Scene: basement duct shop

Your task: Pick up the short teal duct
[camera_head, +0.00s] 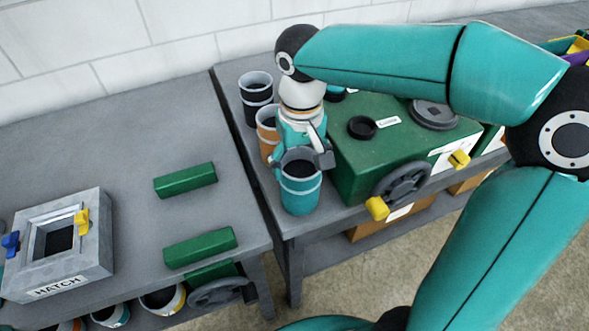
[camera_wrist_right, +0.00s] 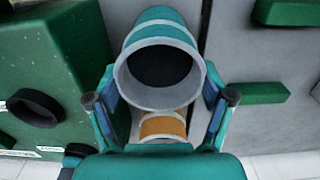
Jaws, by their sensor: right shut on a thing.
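The short teal duct (camera_head: 300,199) is an open round tube with a pale rim and a dark inside. It is at the front left corner of the right-hand bench in the head view. My right gripper (camera_head: 304,159) is shut on it, with a finger on each side near its rim. In the right wrist view the teal duct (camera_wrist_right: 160,22) stands between the two fingers of my right gripper (camera_wrist_right: 160,98). I cannot tell whether its lower end touches the bench. My left gripper is not in view.
An orange duct (camera_head: 267,143) and a dark duct (camera_head: 256,87) stand behind the teal one. A green box (camera_head: 350,171) with a handwheel (camera_head: 402,184) stands close to its right. The left bench holds green bars (camera_head: 185,180) and a hatch frame (camera_head: 95,259).

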